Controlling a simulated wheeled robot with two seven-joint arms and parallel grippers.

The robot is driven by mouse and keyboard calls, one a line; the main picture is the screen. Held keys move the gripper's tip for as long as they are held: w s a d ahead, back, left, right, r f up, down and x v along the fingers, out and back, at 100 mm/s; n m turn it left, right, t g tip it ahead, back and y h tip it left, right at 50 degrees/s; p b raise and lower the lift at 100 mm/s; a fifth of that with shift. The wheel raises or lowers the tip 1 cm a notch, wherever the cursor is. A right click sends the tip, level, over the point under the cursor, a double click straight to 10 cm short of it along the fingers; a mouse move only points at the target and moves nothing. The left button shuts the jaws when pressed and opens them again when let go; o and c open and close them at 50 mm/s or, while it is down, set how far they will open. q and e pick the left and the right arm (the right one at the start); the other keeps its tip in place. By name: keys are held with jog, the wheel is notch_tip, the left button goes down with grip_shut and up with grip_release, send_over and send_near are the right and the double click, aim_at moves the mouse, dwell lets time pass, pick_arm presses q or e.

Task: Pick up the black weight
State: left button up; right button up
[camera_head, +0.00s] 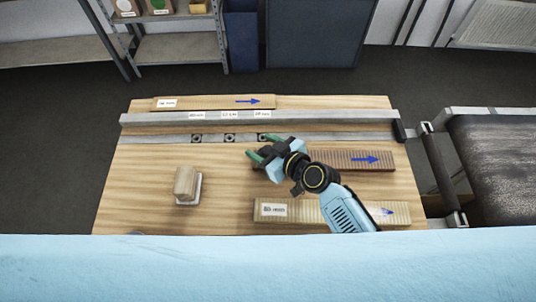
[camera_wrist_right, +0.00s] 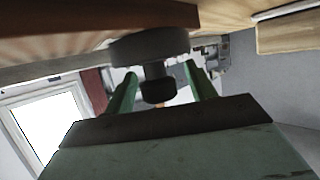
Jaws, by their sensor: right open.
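The black weight (camera_wrist_right: 150,48) shows in the right wrist view as a wide dark disc with a narrower neck and a knob. The knob lies in the space between the two green fingers of my right gripper (camera_wrist_right: 160,70), with a gap on either side. The fingers are apart and not closed on it. In the head view my right gripper (camera_head: 259,149) is over the table, near the left end of the dark ribbed board. There I cannot clearly make out the weight beside the gripper. My left gripper is not in view.
The wooden table (camera_head: 140,180) carries a metal rail (camera_head: 160,118), a dark ribbed board (camera_head: 345,155), a light ribbed board (camera_head: 300,210) and a plain board (camera_head: 210,102). A wooden-handled block (camera_head: 186,183) stands at left. A conveyor (camera_head: 495,165) is at right.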

jog(key=shift+r, duration=0.1)
grip_shut()
